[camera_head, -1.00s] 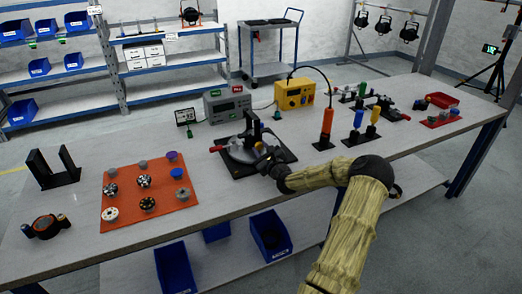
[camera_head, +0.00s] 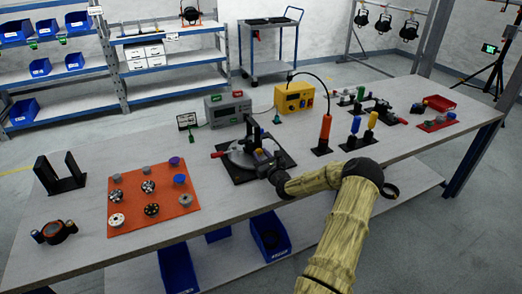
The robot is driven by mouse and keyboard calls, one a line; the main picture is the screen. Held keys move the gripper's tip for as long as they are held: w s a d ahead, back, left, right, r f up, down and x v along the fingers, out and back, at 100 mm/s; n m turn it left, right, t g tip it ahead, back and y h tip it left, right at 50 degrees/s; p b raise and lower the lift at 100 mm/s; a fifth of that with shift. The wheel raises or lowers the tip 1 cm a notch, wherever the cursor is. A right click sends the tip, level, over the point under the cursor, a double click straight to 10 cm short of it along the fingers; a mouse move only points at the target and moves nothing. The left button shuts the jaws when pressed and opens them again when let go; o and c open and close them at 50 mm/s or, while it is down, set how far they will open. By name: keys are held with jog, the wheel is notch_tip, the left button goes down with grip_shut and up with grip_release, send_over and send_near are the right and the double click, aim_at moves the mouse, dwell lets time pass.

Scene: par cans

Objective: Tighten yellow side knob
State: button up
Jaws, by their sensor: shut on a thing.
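A dark round fixture (camera_head: 238,157) with a red-tipped handle (camera_head: 218,155) sits on a black base plate (camera_head: 243,179) in the middle of the table. A dark upright post (camera_head: 249,128) rises from it. My gripper (camera_head: 266,163) is low at the fixture's right side, shut on a small part there. The fingers and wrist cover that part.
An orange mat (camera_head: 118,222) with several knobs lies to the left. A black U-shaped stand (camera_head: 45,175) is farther left. A yellow box (camera_head: 293,97) and a grey box (camera_head: 228,108) stand behind. An orange-handled tool (camera_head: 325,128) stands close on the right.

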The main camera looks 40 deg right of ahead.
jog(key=m+p, duration=0.3)
jog(key=shift+r+m, duration=0.15)
jog(key=shift+m, duration=0.15)
jog(key=shift+d+m+p, duration=0.1)
jog(key=shift+m+p, duration=1.1)
jog(key=shift+m, duration=0.4)
jog(key=shift+f, duration=0.2)
jog(key=o, duration=0.7)
jog(key=shift+s, duration=0.1)
jog(key=v, duration=1.7)
jog(key=shift+s+b, duration=0.15)
jog(key=shift+b, duration=0.2)
